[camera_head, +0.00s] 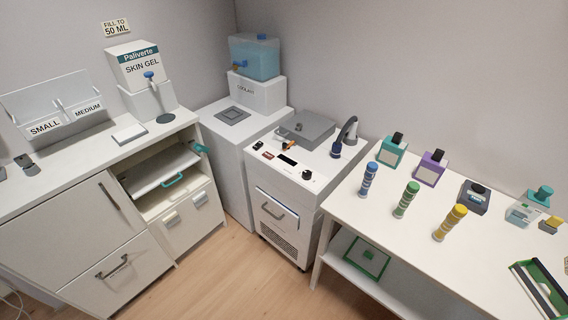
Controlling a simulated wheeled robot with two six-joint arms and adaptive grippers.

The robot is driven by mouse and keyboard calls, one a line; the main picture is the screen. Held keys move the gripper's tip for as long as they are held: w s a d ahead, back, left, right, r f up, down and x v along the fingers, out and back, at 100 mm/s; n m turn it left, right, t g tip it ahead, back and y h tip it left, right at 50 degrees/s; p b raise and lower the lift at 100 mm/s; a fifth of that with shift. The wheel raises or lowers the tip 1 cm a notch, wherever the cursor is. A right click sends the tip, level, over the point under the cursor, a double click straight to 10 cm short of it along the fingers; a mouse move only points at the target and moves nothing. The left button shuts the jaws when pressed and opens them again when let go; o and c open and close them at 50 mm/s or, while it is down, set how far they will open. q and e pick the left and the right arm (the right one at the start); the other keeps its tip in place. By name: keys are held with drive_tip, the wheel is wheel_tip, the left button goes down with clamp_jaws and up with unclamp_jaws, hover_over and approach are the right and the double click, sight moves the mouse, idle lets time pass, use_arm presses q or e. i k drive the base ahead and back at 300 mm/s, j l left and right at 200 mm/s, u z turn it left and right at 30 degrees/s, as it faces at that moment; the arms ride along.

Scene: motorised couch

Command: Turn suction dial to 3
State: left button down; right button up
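A white machine (278,190) stands in the middle, between the counter and the table. A round black knob (307,175) sits near the right front of its top and looks like the suction dial. Its markings and the number it points to are too small to read. Neither of my grippers is in view, and nothing touches the knob.
The machine's top also bears a dark display (287,160), a red switch (268,155), a small black part (258,146), an orange-and-black part (290,145), a grey lid (305,128) and a dark hose handpiece (343,137). A table (400,238) with several bottles stands right. Floor in front is clear.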

sight(306, 175)
drive_tip(key=i+j+z, duration=0.15)
drive_tip(key=j, duration=0.2)
drive_tip(key=i+j+z, duration=0.2)
drive_tip(key=j, duration=0.15)
drive_tip(key=i+j+z, duration=0.15)
drive_tip(key=j, duration=0.2)
drive_tip(key=i+j+z, duration=0.2)
drive_tip(key=j, duration=0.2)
drive_tip(key=j+z, duration=0.15)
drive_tip(key=j, duration=0.2)
